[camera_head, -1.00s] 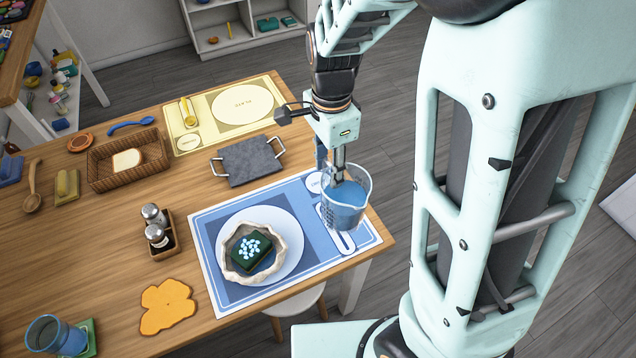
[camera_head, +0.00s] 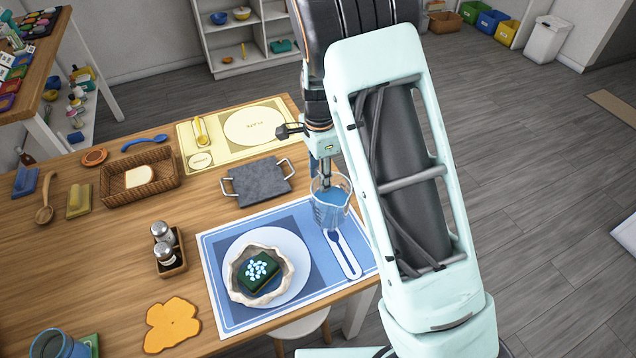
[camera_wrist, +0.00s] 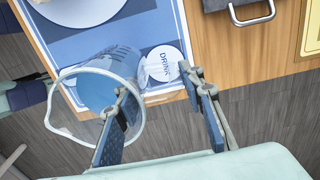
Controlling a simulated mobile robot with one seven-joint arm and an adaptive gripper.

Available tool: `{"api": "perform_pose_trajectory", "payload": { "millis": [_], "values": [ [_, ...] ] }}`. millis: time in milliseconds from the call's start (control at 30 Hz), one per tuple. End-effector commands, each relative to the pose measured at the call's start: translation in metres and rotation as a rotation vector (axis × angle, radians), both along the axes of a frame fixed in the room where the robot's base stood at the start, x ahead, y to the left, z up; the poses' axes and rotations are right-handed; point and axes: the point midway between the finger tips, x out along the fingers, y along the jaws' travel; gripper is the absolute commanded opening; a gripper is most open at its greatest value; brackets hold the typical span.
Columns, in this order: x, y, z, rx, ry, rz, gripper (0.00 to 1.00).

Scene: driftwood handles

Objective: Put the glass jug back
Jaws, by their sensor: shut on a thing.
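The glass jug (camera_head: 330,209) is clear and holds blue liquid. It hangs over the back right corner of the blue place mat (camera_head: 221,318). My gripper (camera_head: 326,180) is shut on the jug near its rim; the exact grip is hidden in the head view. In the wrist view my gripper (camera_wrist: 165,105) has one finger against the jug (camera_wrist: 98,92) and the other to its right. A printed white DRINK circle (camera_wrist: 163,63) on the mat shows beside the jug. I cannot tell how high the jug is above the mat.
A white plate (camera_head: 297,287) with a pale bowl (camera_head: 240,290) lies on the mat, left of a spoon marking (camera_head: 343,254). A shaker caddy (camera_head: 176,262) and bread basket (camera_head: 115,190) stand left.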

Motion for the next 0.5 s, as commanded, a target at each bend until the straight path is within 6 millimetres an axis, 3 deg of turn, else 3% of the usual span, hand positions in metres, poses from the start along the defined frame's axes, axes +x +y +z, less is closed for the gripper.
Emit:
{"api": "perform_pose_trajectory", "payload": {
  "millis": [333,500],
  "values": [
    [0.013,0.003,-0.013,0.0,-0.002,0.001,0.0],
    [0.012,0.003,-0.038,0.0,0.002,0.001,0.0]
  ]
}}
